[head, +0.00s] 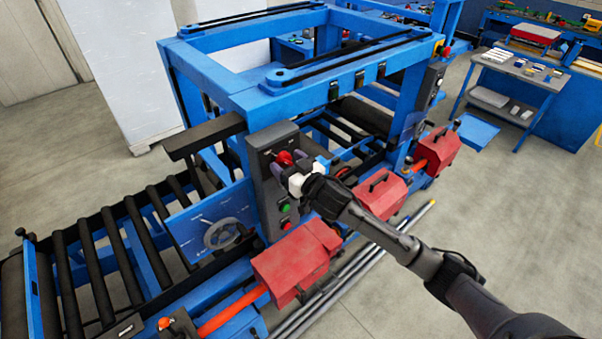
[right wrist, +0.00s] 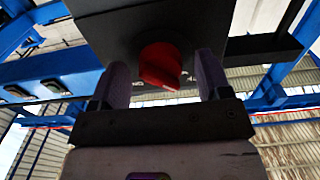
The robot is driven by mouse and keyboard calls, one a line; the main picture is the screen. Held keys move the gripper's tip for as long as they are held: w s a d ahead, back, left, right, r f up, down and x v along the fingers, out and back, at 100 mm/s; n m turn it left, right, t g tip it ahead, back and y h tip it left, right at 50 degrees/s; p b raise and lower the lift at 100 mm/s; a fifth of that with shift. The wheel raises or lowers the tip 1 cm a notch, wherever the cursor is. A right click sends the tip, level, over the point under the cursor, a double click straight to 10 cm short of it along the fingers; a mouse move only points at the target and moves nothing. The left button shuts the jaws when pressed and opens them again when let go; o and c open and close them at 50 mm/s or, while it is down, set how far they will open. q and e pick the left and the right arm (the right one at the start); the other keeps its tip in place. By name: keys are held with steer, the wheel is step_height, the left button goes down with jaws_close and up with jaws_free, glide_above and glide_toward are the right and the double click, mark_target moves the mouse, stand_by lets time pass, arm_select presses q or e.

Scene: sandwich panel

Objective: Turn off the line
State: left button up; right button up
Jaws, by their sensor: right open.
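A dark grey control box (head: 262,160) stands upright on the blue machine frame. A red rotary knob (head: 285,158) sits on its upper part, with a green button (head: 286,208) and other small buttons lower down. My right gripper (head: 283,168) is at the red knob. In the right wrist view, the red knob (right wrist: 160,66) lies between the two open purple-grey fingers (right wrist: 165,80), with a gap visible on each side. The knob's base is on the dark box face (right wrist: 110,25). Whether a finger touches the knob cannot be told. My left gripper is not in view.
A roller conveyor (head: 110,250) runs at the left. Red boxes (head: 295,260) with black handles line the machine's near side. A handwheel (head: 222,233) is left of the control box. Bare floor (head: 500,220) lies at the right.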

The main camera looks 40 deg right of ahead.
steer(key=s+b, duration=0.3)
steer(key=s, duration=1)
steer(key=shift+s+a, duration=0.2)
steer(key=shift+a, duration=0.15)
steer(key=s+f+n+g+h, duration=0.4)
steer(key=s+f+g, duration=0.3)
steer(key=f+g, duration=0.15)
steer(key=s+a+f+g+y+p, duration=0.2)
steer(key=s+a+f+g+p, duration=0.1)
steer(key=s+a, duration=0.5)
steer(key=s+a+f+m+g+y+p, duration=0.1)
steer(key=s+a+f+g+y+p, duration=0.2)
steer(key=s+a+f+p, duration=0.2)
steer(key=s+a+f, duration=0.1)
steer(key=s+a, duration=0.2)
steer(key=s, duration=0.3)
steer(key=shift+s+m, duration=0.2)
steer(key=shift+m, duration=0.1)
